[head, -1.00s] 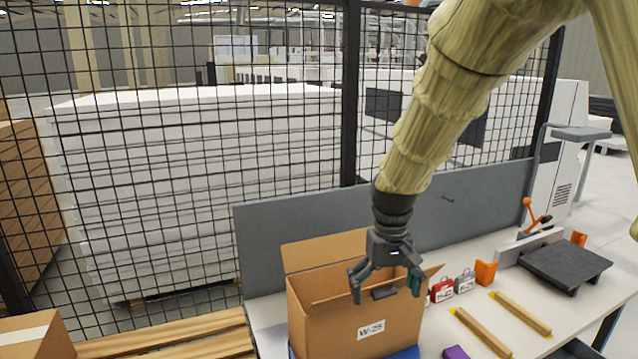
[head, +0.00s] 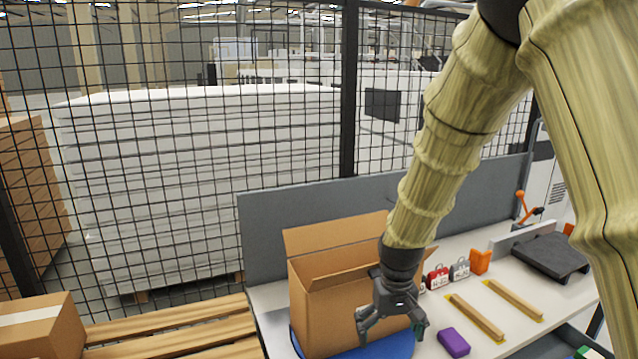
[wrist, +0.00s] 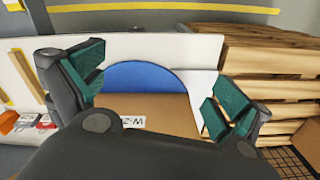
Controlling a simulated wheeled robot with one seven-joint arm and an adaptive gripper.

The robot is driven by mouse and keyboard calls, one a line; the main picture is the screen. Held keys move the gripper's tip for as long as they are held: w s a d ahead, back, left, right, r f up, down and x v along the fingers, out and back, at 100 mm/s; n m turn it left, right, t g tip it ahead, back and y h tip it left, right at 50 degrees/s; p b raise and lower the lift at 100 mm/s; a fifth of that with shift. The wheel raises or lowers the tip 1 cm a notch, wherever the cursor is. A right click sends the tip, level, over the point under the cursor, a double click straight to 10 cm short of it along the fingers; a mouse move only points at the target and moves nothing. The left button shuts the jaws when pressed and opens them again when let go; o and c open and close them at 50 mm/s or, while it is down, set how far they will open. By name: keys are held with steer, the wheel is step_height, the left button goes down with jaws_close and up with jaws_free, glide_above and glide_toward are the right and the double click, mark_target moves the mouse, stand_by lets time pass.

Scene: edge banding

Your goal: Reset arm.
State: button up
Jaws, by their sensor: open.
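My gripper (head: 392,326) is open and empty in the head view. It hangs in front of the right side of an open cardboard box (head: 322,300) and hides part of its front. In the wrist view the gripper's two green-padded fingers (wrist: 160,95) are spread wide. The box (wrist: 172,108) with its printed label lies between and beyond them. My arm, in a tan ribbed cover, crosses the right side of the head view.
The box stands on a blue round mat (head: 390,347) on the white table (head: 480,262). A purple block (head: 453,342), two wooden strips (head: 515,299), small red and grey cases (head: 459,270), an orange block (head: 481,261) and a black platform (head: 550,257) are to the right. A grey panel (head: 300,208) stands behind.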

steer(key=s+d+f+b, duration=0.15)
steer(key=s+f, duration=0.25)
steer(key=f, duration=0.7)
steer(key=s+d+f+b, duration=0.1)
steer(key=s+f+b, duration=0.3)
steer(key=f, duration=0.6)
steer(key=s+d+f+b, duration=0.15)
steer(key=s+f, duration=0.35)
steer(key=f, duration=0.6)
steer(key=s+d+f+b, duration=0.1)
steer(key=s+f+b, duration=0.1)
steer(key=s+f, duration=0.6)
steer(key=s+d+f+m+b, duration=0.1)
steer(key=s+d+f+b, duration=0.1)
steer(key=s+f, duration=0.6)
steer(key=s+b, duration=0.1)
steer(key=s, duration=0.4)
steer(key=shift+d+f+m, duration=0.15)
steer(key=shift+f+m, duration=0.15)
